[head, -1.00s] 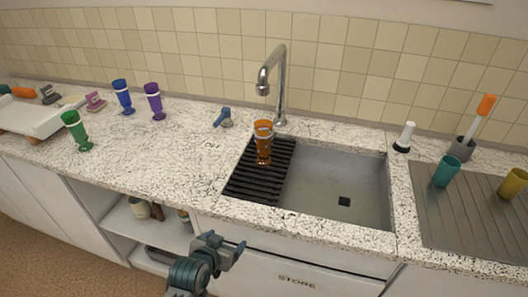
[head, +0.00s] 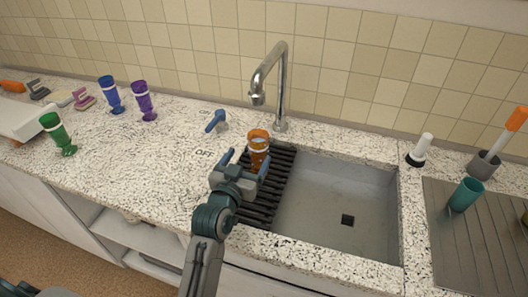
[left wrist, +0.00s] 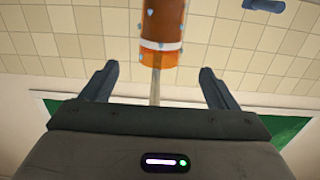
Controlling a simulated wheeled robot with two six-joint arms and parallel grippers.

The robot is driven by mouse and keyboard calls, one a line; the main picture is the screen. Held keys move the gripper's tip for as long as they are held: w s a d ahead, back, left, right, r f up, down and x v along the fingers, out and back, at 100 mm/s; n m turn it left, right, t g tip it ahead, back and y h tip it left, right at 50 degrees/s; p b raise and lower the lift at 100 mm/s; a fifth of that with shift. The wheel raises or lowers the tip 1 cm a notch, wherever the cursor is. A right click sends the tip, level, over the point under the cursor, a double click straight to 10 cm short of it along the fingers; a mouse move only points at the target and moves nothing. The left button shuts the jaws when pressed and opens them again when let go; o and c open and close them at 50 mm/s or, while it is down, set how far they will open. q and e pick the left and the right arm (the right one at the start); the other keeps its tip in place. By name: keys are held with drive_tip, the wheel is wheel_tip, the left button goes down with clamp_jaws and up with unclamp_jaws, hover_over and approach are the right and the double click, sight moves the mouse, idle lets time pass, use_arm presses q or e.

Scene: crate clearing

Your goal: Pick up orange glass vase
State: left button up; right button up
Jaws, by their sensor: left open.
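The orange glass vase (head: 259,146) stands on the black slatted rack (head: 268,205) at the left side of the sink. It has a pale band near its top, and its lower part is hidden behind my gripper. My left gripper (head: 250,167) is open just in front of the vase, its fingers pointing towards it. In the left wrist view the vase (left wrist: 162,35) shows upside down beyond the two spread fingers, with nothing between them. My right gripper is not in view.
The steel faucet (head: 281,85) rises behind the sink basin (head: 340,195). A blue tap handle (head: 216,121) is left of the vase. Blue (head: 110,92), purple (head: 144,100) and green glasses (head: 57,133) stand on the left counter.

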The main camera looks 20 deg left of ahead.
sight(261, 132)
use_arm(q)
drive_tip(key=w, duration=0.1)
drive_tip(key=w+p, duration=0.1)
drive_tip(key=w, duration=0.1)
drive_tip(key=shift+w+r, duration=0.1)
drive_tip(key=shift+r, duration=0.3)
drive_tip(key=shift+w+r+p, duration=0.1)
drive_tip(key=shift+w+p, duration=0.2)
drive_tip(key=shift+w, duration=0.65)
drive_tip(key=shift+w+d, duration=0.1)
drive_tip(key=shift+w, duration=0.3)
drive_tip(key=w+p, duration=0.2)
drive_tip(key=w, duration=0.2)
drive_tip(key=shift+w+d+p, duration=0.1)
drive_tip(key=shift+p, duration=0.25)
drive_tip(key=shift+w+f, duration=0.3)
drive_tip(key=shift+w, duration=0.05)
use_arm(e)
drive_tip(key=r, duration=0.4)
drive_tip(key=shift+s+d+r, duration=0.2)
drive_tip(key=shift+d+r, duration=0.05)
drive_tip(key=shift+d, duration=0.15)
use_arm(q)
drive_tip(key=shift+c, duration=0.2)
